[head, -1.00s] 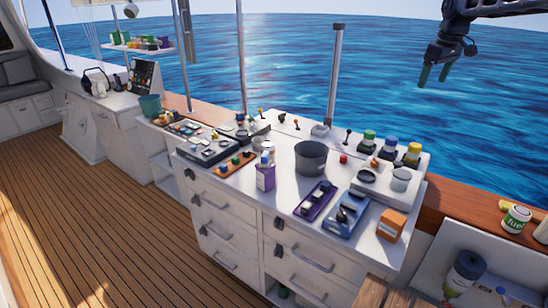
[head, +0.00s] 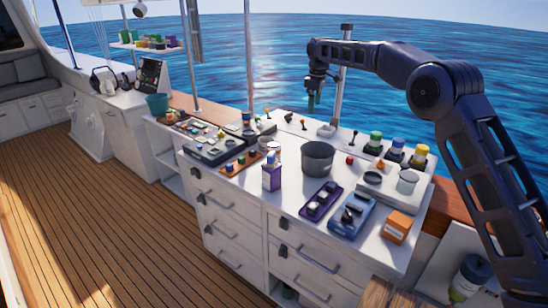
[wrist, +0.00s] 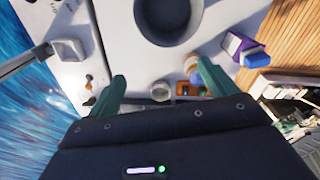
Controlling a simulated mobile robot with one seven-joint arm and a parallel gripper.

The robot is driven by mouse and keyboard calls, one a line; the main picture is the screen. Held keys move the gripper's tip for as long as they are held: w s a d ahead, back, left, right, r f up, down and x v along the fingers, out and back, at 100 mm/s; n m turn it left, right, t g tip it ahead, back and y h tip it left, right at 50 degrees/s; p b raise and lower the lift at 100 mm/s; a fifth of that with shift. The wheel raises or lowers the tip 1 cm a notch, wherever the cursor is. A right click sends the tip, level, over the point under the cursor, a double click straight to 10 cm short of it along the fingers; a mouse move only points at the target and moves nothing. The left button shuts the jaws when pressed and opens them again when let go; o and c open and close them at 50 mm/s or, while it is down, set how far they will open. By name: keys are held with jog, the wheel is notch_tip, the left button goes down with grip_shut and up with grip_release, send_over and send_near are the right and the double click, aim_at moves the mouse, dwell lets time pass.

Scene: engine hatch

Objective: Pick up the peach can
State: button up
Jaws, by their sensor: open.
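A small round can with a silver top (wrist: 160,91) stands on the white counter, between my two green fingertips in the wrist view. It is probably the peach can, but no label is readable. In the head view it seems to be the small grey-topped can (head: 275,146) left of the dark pot, partly behind a white and orange item (head: 268,156). My gripper (head: 314,103) is open and empty, pointing down above the back of the counter. In the wrist view my gripper (wrist: 160,80) has its fingers wide apart, above the can. The height gap is hard to judge.
The dark pot (head: 317,160) stands right of the can. A purple bottle (head: 271,179) and an orange tray (head: 240,162) are close by. Levers (head: 303,122) line the back edge, near a metal post (head: 341,85). Colored-cap jars (head: 397,148) stand at the right.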

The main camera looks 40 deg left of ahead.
aim_at(274, 143)
jog(key=s+a+f+n, duration=0.1)
jog(key=s+a+f, duration=0.2)
jog(key=a, duration=0.1)
jog(key=s+a+f+n, duration=0.1)
jog(key=s+a+f, duration=0.3)
jog(key=s+a+f+n, duration=0.1)
jog(key=s+a+f, duration=0.2)
jog(key=a, duration=0.1)
jog(key=shift+s+a+f, duration=0.1)
jog(key=shift+s+f, duration=0.1)
jog(key=shift+f, duration=0.05)
jog(key=shift+s+a+f, duration=0.15)
jog(key=shift+f, duration=0.15)
notch_tip(274, 143, down, 4)
jog(key=shift+f, duration=0.15)
jog(key=shift+s+d+f, duration=0.1)
jog(key=shift+d+f, duration=0.05)
jog(key=shift+f, duration=1.4)
jog(key=shift+d+f, duration=0.15)
jog(key=shift+f, duration=1.4)
jog(key=c, duration=1.1)
jog(key=shift+c, duration=1.1)
jog(key=shift+r, duration=0.15)
